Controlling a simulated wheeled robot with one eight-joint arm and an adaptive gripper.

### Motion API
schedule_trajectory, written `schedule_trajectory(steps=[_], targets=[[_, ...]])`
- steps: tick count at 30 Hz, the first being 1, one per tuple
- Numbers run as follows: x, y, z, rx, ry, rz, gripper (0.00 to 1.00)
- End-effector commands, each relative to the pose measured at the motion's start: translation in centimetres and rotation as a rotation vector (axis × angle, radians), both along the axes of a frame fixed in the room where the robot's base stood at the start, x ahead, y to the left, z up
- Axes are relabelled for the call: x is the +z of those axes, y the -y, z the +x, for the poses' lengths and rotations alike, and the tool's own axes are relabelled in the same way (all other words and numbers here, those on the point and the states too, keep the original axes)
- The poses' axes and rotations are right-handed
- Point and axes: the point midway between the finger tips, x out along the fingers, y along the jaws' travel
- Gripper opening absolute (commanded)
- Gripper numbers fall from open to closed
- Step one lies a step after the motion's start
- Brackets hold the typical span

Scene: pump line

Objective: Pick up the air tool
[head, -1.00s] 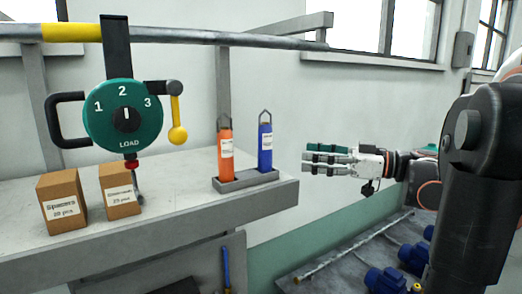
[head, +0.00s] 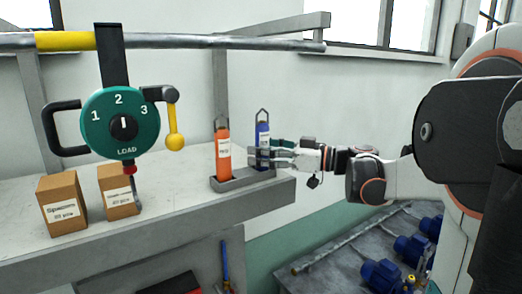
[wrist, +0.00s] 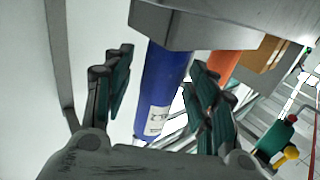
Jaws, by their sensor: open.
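A blue cylindrical tool (head: 264,140) with a wire hanger on top and a white label stands upright in a grey holder (head: 243,181) at the bench's right end. An orange tool (head: 223,155) of the same form stands to its left in that holder. The labels are too small to read, so I cannot tell which is the air tool. My gripper (head: 268,155) is at the blue tool from the right. In the wrist view the blue tool (wrist: 166,85) lies between the open fingers of my gripper (wrist: 158,80). Whether either finger touches it I cannot tell.
Two cardboard boxes, one at the left (head: 62,204) and one beside it (head: 118,190), stand on the bench (head: 180,213). A green load dial (head: 120,122) hangs above them from a rail (head: 200,41). Blue motors (head: 381,273) lie on a lower surface at right.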

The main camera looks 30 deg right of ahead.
Motion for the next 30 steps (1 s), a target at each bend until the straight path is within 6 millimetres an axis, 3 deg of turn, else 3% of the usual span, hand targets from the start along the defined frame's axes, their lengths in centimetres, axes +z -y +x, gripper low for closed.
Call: schedule_trajectory(steps=[8,12,15,25,30], targets=[[-0.1,-0.1,0.2,-0.001,0.000,0.000,0.50],[-0.1,-0.1,0.2,-0.001,0.000,0.000,0.18],[0.0,-0.1,0.2,-0.001,0.000,0.000,0.00],[0.3,-0.1,0.2,-0.001,0.001,0.001,0.00],[2.1,-0.1,0.2,-0.001,0.001,0.001,0.00]])
